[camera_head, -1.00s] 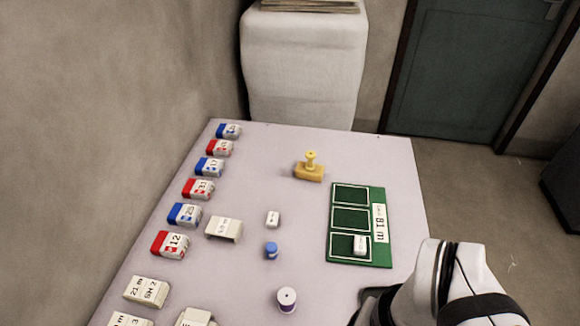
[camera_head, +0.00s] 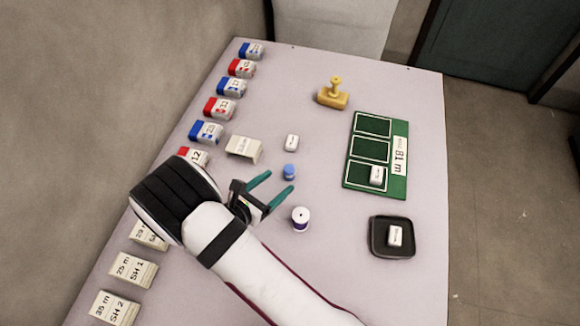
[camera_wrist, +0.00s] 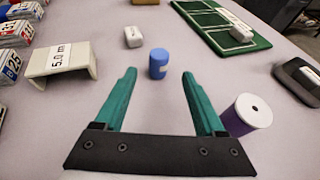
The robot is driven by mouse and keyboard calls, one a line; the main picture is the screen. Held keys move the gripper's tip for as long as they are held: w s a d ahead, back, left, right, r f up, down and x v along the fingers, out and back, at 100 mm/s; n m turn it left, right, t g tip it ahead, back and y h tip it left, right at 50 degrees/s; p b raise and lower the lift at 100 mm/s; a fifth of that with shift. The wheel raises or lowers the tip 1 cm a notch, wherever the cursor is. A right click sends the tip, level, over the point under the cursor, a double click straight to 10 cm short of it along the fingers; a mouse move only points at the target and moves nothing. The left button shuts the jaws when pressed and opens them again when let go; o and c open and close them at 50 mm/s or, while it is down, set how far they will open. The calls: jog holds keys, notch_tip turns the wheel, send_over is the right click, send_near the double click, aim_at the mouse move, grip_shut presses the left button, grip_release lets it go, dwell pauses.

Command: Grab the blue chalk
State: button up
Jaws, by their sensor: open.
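The blue chalk (camera_head: 289,172) is a short blue cylinder standing upright on the pale table.
A purple-sided spool (camera_head: 300,218) stands close to the right finger. A small white block (camera_head: 292,142) sits behind the chalk, and a cream bracket (camera_head: 243,147) lies to the left. A green board (camera_head: 397,185), a dark tray (camera_head: 375,250) and a yellow stamp (camera_head: 333,94) are farther right and back.

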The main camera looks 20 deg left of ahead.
aim_at(286, 175)
jog(key=x, duration=0.7)
grip_shut()
